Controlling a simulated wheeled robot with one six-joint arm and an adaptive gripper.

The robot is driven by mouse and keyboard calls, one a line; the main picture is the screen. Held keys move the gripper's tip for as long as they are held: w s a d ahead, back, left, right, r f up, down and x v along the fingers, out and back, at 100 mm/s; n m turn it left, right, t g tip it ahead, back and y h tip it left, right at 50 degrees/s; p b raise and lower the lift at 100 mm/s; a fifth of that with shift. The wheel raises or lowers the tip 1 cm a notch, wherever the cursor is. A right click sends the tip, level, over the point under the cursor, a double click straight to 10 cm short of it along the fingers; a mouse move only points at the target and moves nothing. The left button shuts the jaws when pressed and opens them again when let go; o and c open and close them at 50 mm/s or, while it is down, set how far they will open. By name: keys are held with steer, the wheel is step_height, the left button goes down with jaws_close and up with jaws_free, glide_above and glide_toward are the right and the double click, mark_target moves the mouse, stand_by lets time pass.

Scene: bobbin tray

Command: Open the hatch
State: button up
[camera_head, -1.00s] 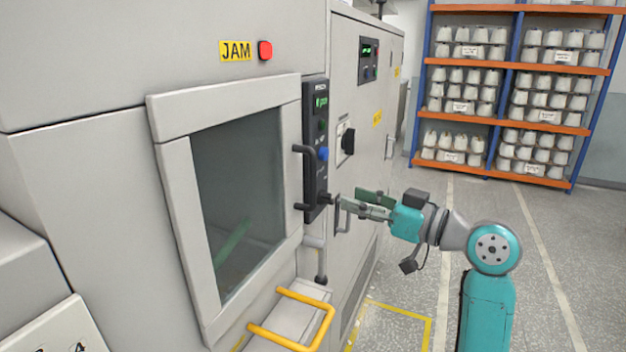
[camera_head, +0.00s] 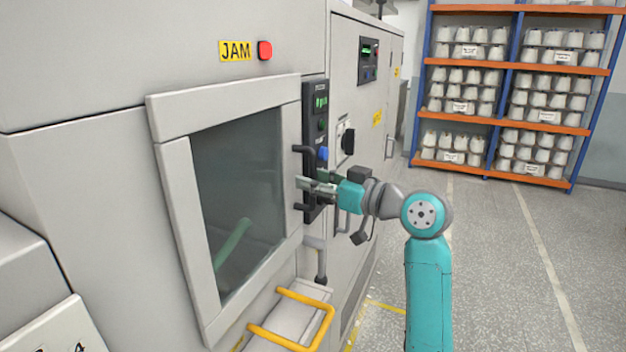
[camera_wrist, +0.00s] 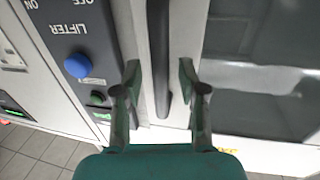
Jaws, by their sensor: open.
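The hatch (camera_head: 172,190) is a pale grey framed door with a dark window, and it looks shut. Its dark bar handle (camera_head: 297,178) stands upright on the right side of the frame. My gripper (camera_head: 312,187) is open at the handle in the head view. In the wrist view the handle (camera_wrist: 160,60) runs between the two fingers of my gripper (camera_wrist: 160,85), with gaps showing on both sides. Whether the fingertips reach past the bar in depth is hard to tell. The handle's middle is partly hidden by the gripper in the head view.
A black control panel (camera_head: 313,115) with a blue button (camera_wrist: 77,66) lies close beside the handle. A yellow rail (camera_head: 290,342) sticks out below the hatch. A shelf of bobbins (camera_head: 515,63) stands at the back right. The floor (camera_head: 500,270) to the right is clear.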

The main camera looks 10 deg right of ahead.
steer(key=shift+w+a, duration=0.15)
jaws_close()
